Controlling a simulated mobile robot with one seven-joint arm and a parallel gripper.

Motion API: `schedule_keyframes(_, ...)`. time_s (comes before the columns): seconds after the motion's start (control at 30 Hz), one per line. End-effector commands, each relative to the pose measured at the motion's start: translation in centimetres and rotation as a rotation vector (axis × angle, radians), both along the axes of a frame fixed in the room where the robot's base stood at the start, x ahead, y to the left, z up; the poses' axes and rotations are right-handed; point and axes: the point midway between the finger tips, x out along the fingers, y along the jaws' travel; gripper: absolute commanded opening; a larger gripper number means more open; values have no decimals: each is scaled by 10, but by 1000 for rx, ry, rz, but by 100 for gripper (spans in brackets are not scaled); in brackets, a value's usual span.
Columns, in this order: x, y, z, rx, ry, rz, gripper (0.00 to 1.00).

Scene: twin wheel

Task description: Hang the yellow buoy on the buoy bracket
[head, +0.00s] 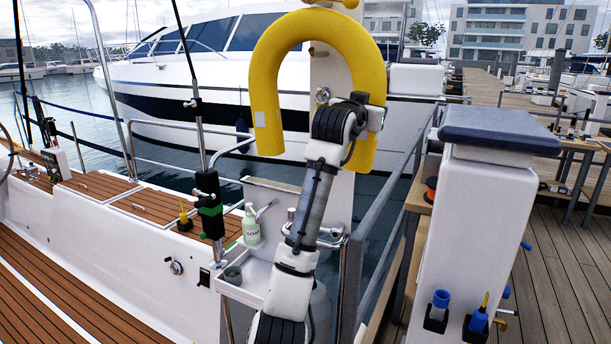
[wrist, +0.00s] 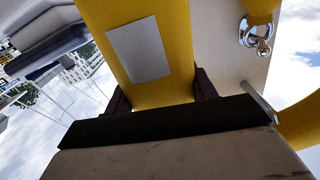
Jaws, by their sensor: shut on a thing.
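The yellow buoy (head: 274,60) is a horseshoe with its opening downward, held up in the middle of the head view. My gripper (head: 350,118) is at its right leg. In the wrist view my gripper (wrist: 162,92) has dark fingers on both sides of a yellow section of the buoy (wrist: 150,92) with a grey patch. A pale upright board (head: 328,72) shows inside the horseshoe, with a round metal fitting (head: 322,95), likely part of the buoy bracket. The fitting also shows in the wrist view (wrist: 257,35). I cannot tell whether the buoy touches the bracket.
A small sink shelf (head: 245,290) with a soap bottle (head: 251,225) is below left of my arm. A metal railing (head: 375,240) and a white pedestal with a blue top (head: 500,128) stand at right. A white yacht (head: 190,75) lies behind.

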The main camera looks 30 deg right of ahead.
Motion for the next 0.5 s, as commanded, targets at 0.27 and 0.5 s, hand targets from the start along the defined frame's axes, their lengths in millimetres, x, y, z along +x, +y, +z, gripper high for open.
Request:
schedule_keyframes(0.27, 3, -5, 3, -3, -8, 0, 0)
schedule_keyframes(0.5, 5, -9, 3, -2, -9, -1, 0)
